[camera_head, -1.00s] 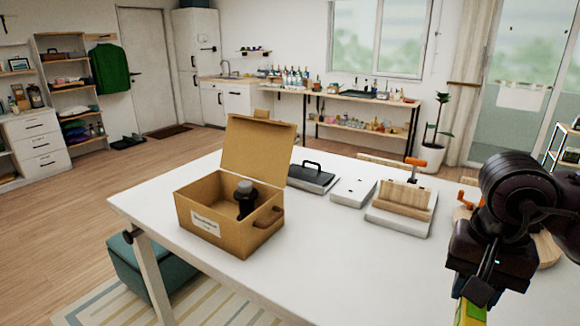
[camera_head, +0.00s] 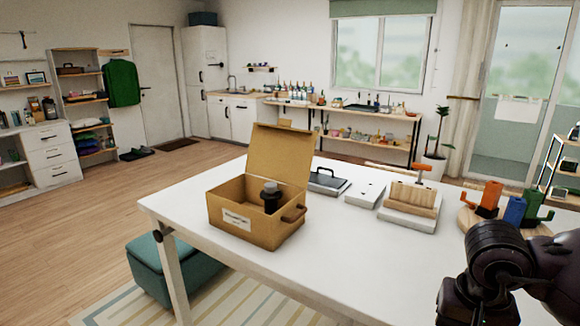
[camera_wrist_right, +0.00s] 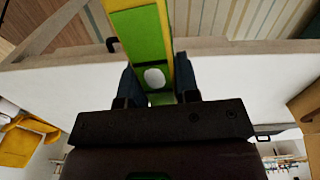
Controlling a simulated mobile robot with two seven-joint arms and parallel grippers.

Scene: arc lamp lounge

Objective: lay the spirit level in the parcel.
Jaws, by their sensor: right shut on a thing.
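The parcel (camera_head: 262,233), an open cardboard box with its lid raised at the back and a white label on its front, stands on the white table (camera_head: 340,260). A dark bottle-like thing (camera_head: 270,197) with a grey top stands inside it. My right arm is at the lower right of the head view, to the right of the parcel; its fingertips are below the frame. In the right wrist view my right gripper (camera_wrist_right: 157,88) is shut on the green and yellow spirit level (camera_wrist_right: 145,40), which extends up out of that picture. My left gripper is not in view.
Orange, blue and green holders (camera_head: 515,210) stand at the right. The table's front middle is clear.

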